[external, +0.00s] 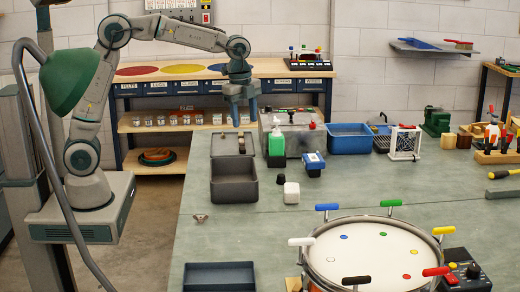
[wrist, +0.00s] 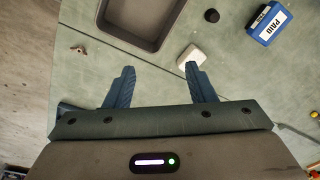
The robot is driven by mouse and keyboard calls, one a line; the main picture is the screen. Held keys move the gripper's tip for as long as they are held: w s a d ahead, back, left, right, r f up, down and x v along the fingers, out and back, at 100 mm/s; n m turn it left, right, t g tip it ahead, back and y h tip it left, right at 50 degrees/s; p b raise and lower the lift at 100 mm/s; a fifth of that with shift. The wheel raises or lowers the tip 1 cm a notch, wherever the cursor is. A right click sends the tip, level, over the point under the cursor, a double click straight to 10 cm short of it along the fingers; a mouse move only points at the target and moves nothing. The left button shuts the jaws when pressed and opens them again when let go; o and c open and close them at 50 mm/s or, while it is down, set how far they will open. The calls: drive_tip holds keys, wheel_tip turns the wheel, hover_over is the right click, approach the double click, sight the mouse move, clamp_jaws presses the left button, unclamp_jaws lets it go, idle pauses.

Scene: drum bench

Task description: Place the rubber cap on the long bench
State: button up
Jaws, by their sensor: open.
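A small black rounded piece, which looks like the rubber cap (external: 252,179), sits on the grey-green bench (external: 235,245), right of a grey tray; it also shows at the top of the wrist view (wrist: 211,15). A white block (external: 291,192) stands near it. A long wooden-topped bench (external: 220,72) with blue drawers runs along the back wall; the frames do not settle which bench is the long one. My gripper (external: 239,122) points down, above the grey-green bench. In the wrist view my gripper (wrist: 161,72) is open, with nothing between its fingers.
A drum (external: 312,272) with coloured handles fills the front. A small brown wing-shaped piece (external: 201,218) lies at left. Coloured discs (external: 183,68) lie on the back bench.

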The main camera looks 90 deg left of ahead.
drive_tip(key=s+d+n, duration=0.2)
drive_tip(key=s, duration=0.4)
drive_tip(key=s+d+r+n+t, duration=0.1)
drive_tip(key=s+d+n, duration=0.1)
drive_tip(key=s, duration=0.5)
drive_tip(key=shift+s+d+r+n, duration=0.15)
drive_tip(key=shift+s+d+n, duration=0.1)
drive_tip(key=shift+n, duration=0.45)
drive_tip(key=shift+o, duration=0.3)
drive_tip(key=s+d+f+n, duration=0.1)
drive_tip(key=s+f+n, duration=0.1)
drive_tip(key=s, duration=0.4)
drive_tip(key=s+d+f+n+t, duration=0.1)
drive_tip(key=s+f+n, duration=0.2)
drive_tip(key=s, duration=0.4)
drive_tip(key=shift+s+n, duration=0.15)
drive_tip(key=shift+n, duration=0.15)
